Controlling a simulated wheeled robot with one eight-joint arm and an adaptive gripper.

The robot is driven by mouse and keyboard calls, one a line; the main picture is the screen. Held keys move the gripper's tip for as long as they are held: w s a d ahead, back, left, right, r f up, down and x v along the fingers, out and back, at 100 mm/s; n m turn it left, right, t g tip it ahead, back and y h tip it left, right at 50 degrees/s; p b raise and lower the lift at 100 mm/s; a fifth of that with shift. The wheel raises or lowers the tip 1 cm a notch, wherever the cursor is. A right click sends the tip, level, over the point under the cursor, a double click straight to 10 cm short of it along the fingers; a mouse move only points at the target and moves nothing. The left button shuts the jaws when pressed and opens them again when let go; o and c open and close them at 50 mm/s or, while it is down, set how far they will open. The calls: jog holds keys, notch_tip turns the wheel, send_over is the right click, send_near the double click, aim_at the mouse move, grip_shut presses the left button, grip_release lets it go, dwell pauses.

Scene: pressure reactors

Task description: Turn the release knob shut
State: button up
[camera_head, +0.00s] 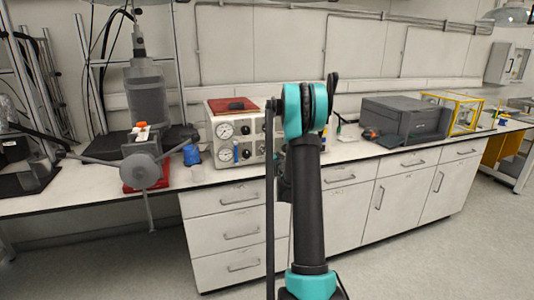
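A pale control box (206,131) with a red top (232,105) stands on the bench, left of my arm. Its front has several round gauges (224,130) and a blue upright handle or knob (236,152). Other small knobs on the front are too small to make out, and no label is readable, so I cannot tell which is the release knob or how far it is turned. My raised arm stands to the right of the box and hides its right side. I cannot make out my gripper; no fingertips show.
A reactor vessel (146,98) on a stand is at left, with a grey spoked handwheel (141,171) in front. A dark grey machine (405,119) is at right. Open floor lies before the drawers (240,235).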

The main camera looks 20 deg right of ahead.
jog(key=m, duration=0.4)
jog(key=shift+m, duration=0.4)
jog(key=m, duration=1)
jog(key=shift+f+m, duration=0.1)
jog(key=shift+m, duration=0.3)
jog(key=m, duration=0.4)
jog(key=shift+m, duration=0.4)
jog(key=o, duration=1.2)
jog(key=shift+c, duration=0.2)
jog(key=shift+s, duration=0.1)
